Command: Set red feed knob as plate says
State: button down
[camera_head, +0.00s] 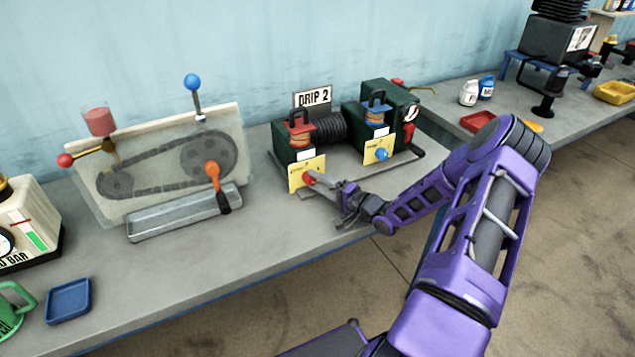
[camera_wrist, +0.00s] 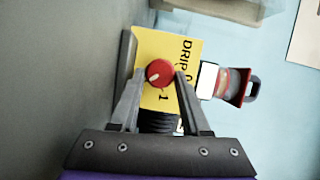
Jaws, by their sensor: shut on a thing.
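The red feed knob (camera_wrist: 159,73) is round with a pale pointer mark. It sits on a yellow scale card (camera_wrist: 158,46) with dark lettering, partly covered by my gripper. In the wrist view, my gripper (camera_wrist: 158,78) has one finger on each side of the knob and is shut on it. The head view also shows the red knob (camera_head: 308,178) at the gripper's tip, on the left green unit. A white plate reading "DRIP 2" (camera_head: 313,97) stands behind the units. The knob's exact setting cannot be read clearly.
A blue knob (camera_head: 382,154) sits on the right unit's yellow card, close to my arm. The belt panel (camera_head: 170,160) and its grey trough (camera_head: 180,213) stand to the left. The bench front between the trough and a blue tray (camera_head: 68,300) is clear.

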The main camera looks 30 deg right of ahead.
jog(key=shift+r, duration=0.1)
jog(key=c, duration=0.7)
grip_release()
jog(key=shift+o, duration=0.2)
